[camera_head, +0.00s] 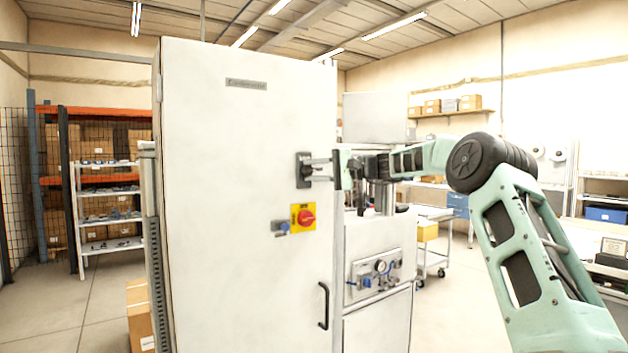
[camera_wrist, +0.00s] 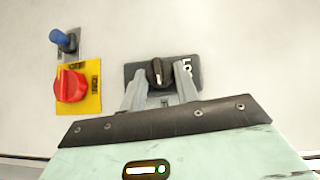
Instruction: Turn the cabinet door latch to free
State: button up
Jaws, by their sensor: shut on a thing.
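The tall white cabinet door (camera_head: 245,120) faces me in the head view. Its latch is a dark plate with a black knob; the plate (camera_head: 303,168) is near the door's right edge. White lettering on the plate's right is partly hidden. My gripper (camera_head: 311,171) reaches the latch from the right. In the wrist view its two grey fingers (camera_wrist: 160,83) lie on either side of the knob, shut on it. The fingertip contact itself is hard to see.
A red rotary switch on a yellow plate (camera_head: 303,217) and a small blue lever (camera_head: 281,226) sit below the latch. A black door handle (camera_head: 324,305) is lower right. A gauge panel (camera_head: 374,274) stands right of the cabinet. Floor at left is partly clear.

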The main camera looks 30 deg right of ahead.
jog(key=shift+m+t+y+b, duration=0.3)
jog(key=shift+m+b, duration=0.1)
jog(key=shift+b, duration=0.05)
dwell(0.3)
jog(key=o, duration=1)
jog(key=shift+c, duration=0.2)
jog(key=shift+f, duration=0.1)
jog(key=b+v, duration=0.3)
jog(key=v, duration=1.4)
jog(key=shift+s+d+b, duration=0.15)
jog(key=shift+s+b, duration=0.05)
jog(key=shift+b, duration=0.15)
